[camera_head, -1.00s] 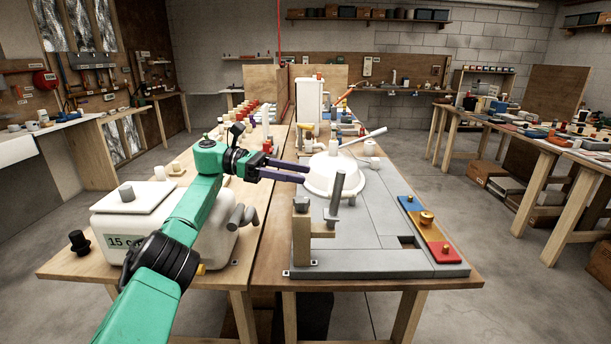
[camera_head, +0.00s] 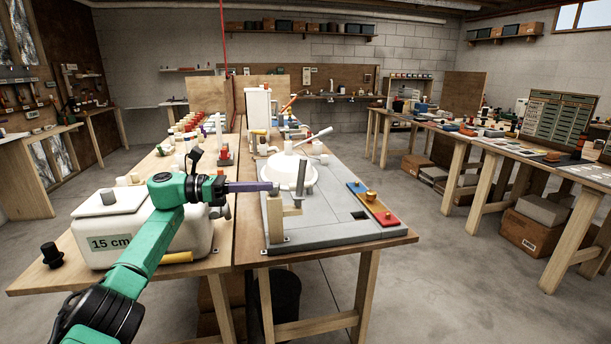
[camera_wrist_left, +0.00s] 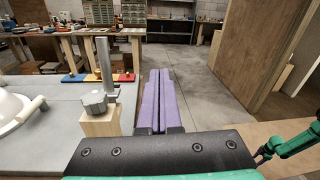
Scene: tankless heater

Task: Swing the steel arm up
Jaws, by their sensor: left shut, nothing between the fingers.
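A wooden post (camera_head: 275,216) stands at the near left corner of the grey slab. In the wrist view, these fingers (camera_wrist_left: 158,80) lie right of the post; contact cannot be told.
A white round basin (camera_head: 288,172) with a pale lever (camera_head: 313,137) stands behind the post. A strip with coloured panels (camera_head: 384,216) edges the slab. A white tank (camera_head: 105,230) marked 15 cm is left of the post.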

